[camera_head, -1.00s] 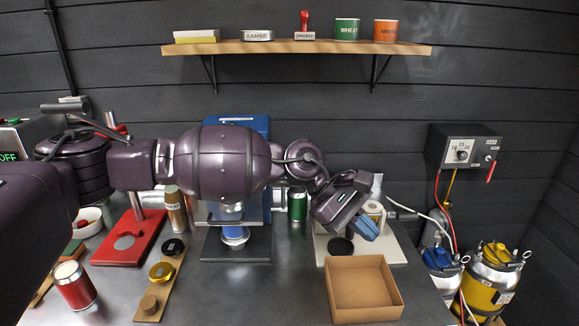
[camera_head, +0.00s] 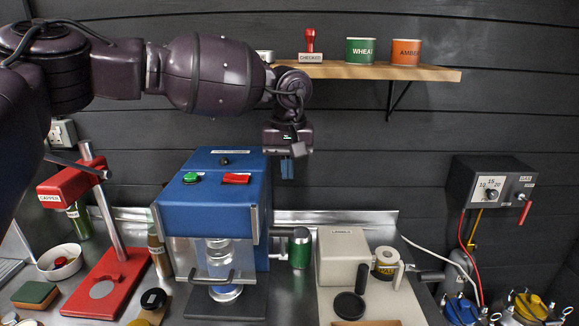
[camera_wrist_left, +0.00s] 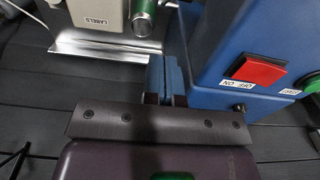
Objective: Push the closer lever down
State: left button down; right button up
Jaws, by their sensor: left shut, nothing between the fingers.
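The blue machine (camera_head: 209,206) stands on the steel bench, with a green button (camera_head: 191,178) and a red switch (camera_head: 237,179) on top. A green cylinder with metal ends (camera_head: 299,249) is at its right side, beside a short metal bar; I cannot tell whether it is the closer lever's grip. It also shows in the left wrist view (camera_wrist_left: 144,14). My left gripper (camera_head: 287,169) is shut and empty, pointing down at the machine's upper right, above the green cylinder. Its blue fingers also show in the left wrist view (camera_wrist_left: 165,76). My right gripper is not in view.
A red capper (camera_head: 108,282) with a grey handle stands left. A cream label machine (camera_head: 342,256) stands right of the green cylinder. A wooden shelf (camera_head: 360,71) hangs above, close to my arm. A dark gas box (camera_head: 492,187) is on the right wall.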

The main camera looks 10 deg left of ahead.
pick_arm(q)
notch_tip(320, 180, down, 10)
jog(key=s+p, duration=0.1)
jog(key=shift+s+d+f+p, duration=0.2)
jog(key=shift+s+f+p, duration=0.05)
jog(key=shift+s+p, duration=0.1)
dwell(0.4)
